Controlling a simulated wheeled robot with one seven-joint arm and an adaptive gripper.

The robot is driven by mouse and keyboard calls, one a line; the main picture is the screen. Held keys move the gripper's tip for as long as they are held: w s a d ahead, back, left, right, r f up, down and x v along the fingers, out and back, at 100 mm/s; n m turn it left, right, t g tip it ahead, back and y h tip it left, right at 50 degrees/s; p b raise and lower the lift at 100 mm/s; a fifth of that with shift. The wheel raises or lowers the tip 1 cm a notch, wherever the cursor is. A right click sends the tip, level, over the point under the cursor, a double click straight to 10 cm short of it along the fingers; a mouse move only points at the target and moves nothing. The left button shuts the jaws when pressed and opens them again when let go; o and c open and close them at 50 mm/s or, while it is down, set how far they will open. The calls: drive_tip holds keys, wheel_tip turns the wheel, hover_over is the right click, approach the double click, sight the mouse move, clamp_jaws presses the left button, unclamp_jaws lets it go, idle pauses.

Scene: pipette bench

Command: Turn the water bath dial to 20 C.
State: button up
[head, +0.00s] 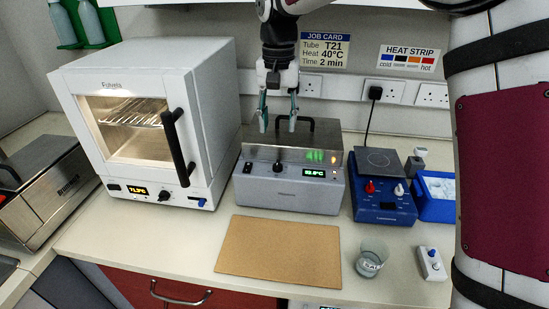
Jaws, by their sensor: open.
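The water bath (262,190) is a grey box with a steel upper part, standing at the middle of the bench. Its front has a black dial (278,168), a switch at the left and a small green display (314,173), whose digits are too small to read surely. A dark lid handle (310,122) rises behind. My gripper (278,122) is open and empty, fingers pointing down. In the picture it is above the dial, apart from it and in front of part of the bath's top.
A white oven (205,110) stands left of the bath, with a protruding door handle (180,147). A blue hotplate (383,207) with a red knob stands to the right. A brown board (278,250) lies flat in front. A beaker (371,262) and a small white box (431,263) stand at front right.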

sight(278, 162)
wheel_tip(278, 162, down, 12)
drive_tip(key=shift+r+p, duration=0.15)
drive_tip(key=shift+p, duration=0.65)
clamp_jaws()
